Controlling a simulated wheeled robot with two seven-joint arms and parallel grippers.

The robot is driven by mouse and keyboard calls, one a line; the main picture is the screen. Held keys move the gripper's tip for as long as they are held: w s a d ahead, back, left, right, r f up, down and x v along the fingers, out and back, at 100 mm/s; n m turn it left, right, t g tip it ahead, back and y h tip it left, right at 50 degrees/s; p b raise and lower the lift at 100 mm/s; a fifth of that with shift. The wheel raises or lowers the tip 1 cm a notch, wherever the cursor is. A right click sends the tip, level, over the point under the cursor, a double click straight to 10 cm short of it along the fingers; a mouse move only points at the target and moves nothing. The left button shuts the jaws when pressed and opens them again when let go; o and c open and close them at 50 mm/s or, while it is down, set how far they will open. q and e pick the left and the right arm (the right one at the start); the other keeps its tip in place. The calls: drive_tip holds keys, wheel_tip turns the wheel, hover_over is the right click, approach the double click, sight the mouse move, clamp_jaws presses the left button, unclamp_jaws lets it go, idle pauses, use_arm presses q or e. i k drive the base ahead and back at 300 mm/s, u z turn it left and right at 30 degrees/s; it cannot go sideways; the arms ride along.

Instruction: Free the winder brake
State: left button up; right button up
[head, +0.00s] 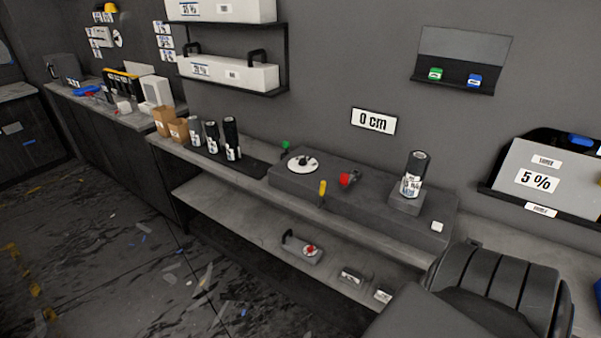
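The winder looks to be the long grey unit (385,207) on the worktop against the wall. It carries a white round dial (302,163) with a dark hub at its left. A yellow-handled lever (322,188) stands at its front edge, and a red knob (345,180) on a dark fitting sits just right of it. I cannot tell which of these is the brake, or whether it is set. A dark film roll (414,172) stands upright on a block on the right of the unit. Neither of my grippers is in view.
A sign (374,121) above reads "0 cm". Several dark rolls (231,139) stand left of the unit, with a green knob (285,145) behind. A lower shelf (245,217) holds a red-knobbed tool (309,249). A black ribbed form (490,285) blocks the lower right.

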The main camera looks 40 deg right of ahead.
sight(322, 187)
drive_tip(key=z, duration=0.3)
drive_tip(key=i, duration=0.7)
drive_tip(key=z, duration=1.15)
drive_tip(key=i, duration=0.6)
drive_tip(key=z, duration=1.8)
drive_tip(key=k, duration=1.1)
drive_tip(key=u, duration=1.25)
drive_tip(key=i, duration=0.5)
drive_tip(key=z, duration=0.15)
